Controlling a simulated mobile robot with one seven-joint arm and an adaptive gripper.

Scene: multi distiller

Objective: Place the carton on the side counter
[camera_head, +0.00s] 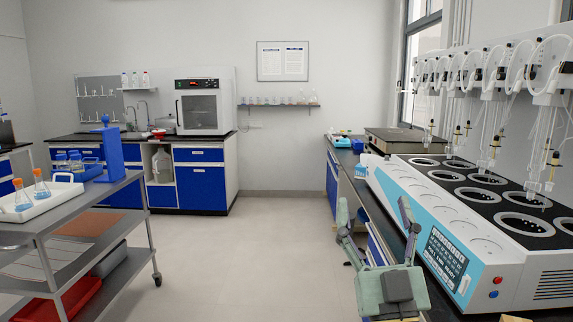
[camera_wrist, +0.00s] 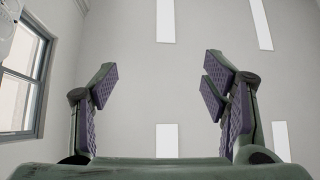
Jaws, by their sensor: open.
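My gripper (camera_head: 375,215) is at the lower right of the head view, beside the front edge of the right-hand bench, with its fingers pointing up. In the wrist view my gripper (camera_wrist: 160,88) is open, with nothing between its pads; only wall and ceiling show beyond. I cannot make out a carton for sure. A small tan patch (camera_head: 516,319) is cut off by the bottom edge of the head view; I cannot tell what it is. A counter with blue cabinets (camera_head: 205,185) stands along the back wall; I cannot tell if it is the side counter.
A large white and blue distiller (camera_head: 480,240) with glassware above fills the right-hand bench. A metal cart (camera_head: 110,200) with flasks stands at the left. A white oven (camera_head: 203,106) sits on the back counter. The floor (camera_head: 250,250) between is clear.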

